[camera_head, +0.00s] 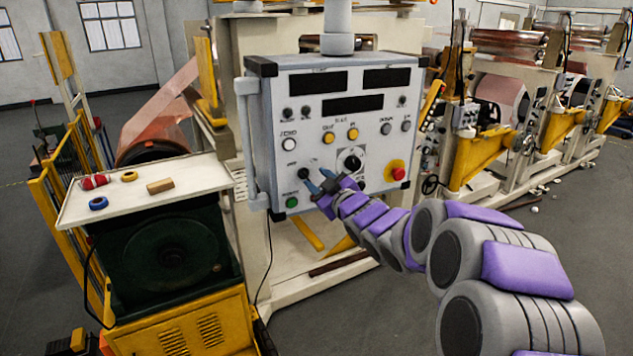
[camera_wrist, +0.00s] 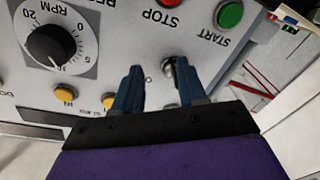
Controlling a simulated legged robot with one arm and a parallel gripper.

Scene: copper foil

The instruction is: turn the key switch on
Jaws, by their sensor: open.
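A grey control panel (camera_head: 335,100) with buttons and knobs hangs on a post. The key switch (camera_wrist: 168,68) is a small metallic piece on the panel face, seen upside down in the wrist view. In the head view it seems to be the dark round part (camera_head: 304,173) just left of my fingertips. My gripper (camera_head: 317,180) is open at the panel's lower part. In the wrist view, its two blue fingers (camera_wrist: 158,70) stand on either side of the key switch, the right finger closer to it. The right fingertip partly covers it; I cannot tell whether they touch.
Near the fingers are a green START button (camera_wrist: 230,14), a red STOP button (camera_wrist: 170,2), a black RPM knob (camera_wrist: 52,44) and yellow buttons (camera_wrist: 117,97). A red emergency button (camera_head: 397,171) sits at right. A white table (camera_head: 195,185) stands at left with small items.

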